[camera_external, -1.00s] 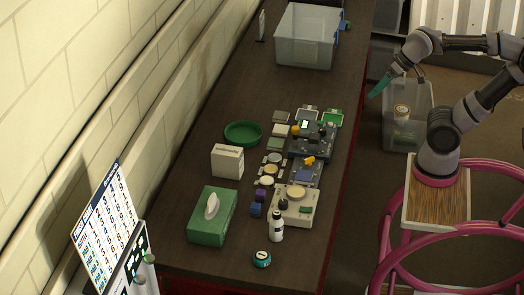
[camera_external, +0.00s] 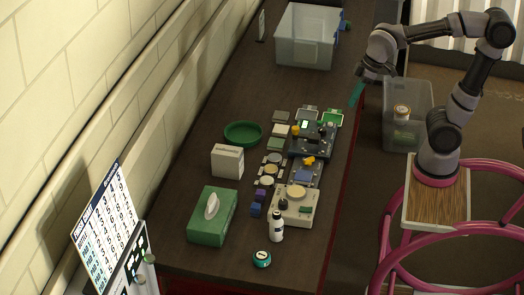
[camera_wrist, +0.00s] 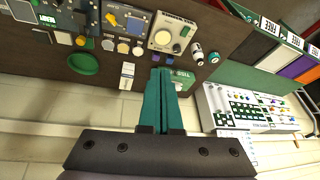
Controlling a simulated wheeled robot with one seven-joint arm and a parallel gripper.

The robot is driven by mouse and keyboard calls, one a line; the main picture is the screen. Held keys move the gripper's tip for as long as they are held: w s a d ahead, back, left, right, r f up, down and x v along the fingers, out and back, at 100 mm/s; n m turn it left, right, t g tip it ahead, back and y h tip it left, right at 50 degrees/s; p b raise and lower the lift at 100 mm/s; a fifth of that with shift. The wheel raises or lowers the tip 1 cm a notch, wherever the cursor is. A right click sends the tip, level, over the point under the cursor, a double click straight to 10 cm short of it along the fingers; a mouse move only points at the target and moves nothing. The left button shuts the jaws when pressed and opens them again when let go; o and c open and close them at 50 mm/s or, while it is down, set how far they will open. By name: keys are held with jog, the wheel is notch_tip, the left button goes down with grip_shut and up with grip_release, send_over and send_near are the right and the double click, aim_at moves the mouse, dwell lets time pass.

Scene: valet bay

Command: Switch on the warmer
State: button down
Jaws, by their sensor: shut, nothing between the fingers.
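The cream box with a round plate on top, which looks like the warmer (camera_external: 304,213), sits on the dark bench toward the near end. In the wrist view the warmer (camera_wrist: 158,40) is at upper middle, with a round disc, a small green part and printed lettering too small to read surely. Its switch state cannot be told. My gripper (camera_external: 353,98) has teal fingers, is shut and empty, and hangs near the bench's right edge, well beyond the warmer. The shut fingers also show in the wrist view (camera_wrist: 160,72).
A white bottle (camera_external: 276,229) stands against the warmer's near side. A blue panel (camera_external: 305,175) and dark device (camera_external: 318,143) are behind it. A green tissue box (camera_external: 205,232), green dish (camera_external: 243,133) and clear bin (camera_external: 304,38) are also on the bench. The bench's right strip is clear.

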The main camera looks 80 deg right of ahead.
jog(key=w+a+f+n+g, duration=0.3)
jog(key=w+a+f+n, duration=0.5)
jog(key=n+g+h, duration=0.2)
jog(key=n+g, duration=0.1)
jog(key=n, duration=0.4)
send_over(311, 208)
jog(key=w, duration=0.2)
notch_tip(311, 208, down, 10)
jog(key=shift+a, duration=0.15)
jog(key=shift+f, duration=0.15)
jog(key=f, duration=0.4)
jog(key=s+f, duration=0.1)
jog(key=f, duration=0.8)
jog(key=shift+s+f, duration=0.25)
jog(key=shift+f, duration=0.1)
jog(key=shift+s+f, duration=0.15)
jog(key=shift+f, duration=0.1)
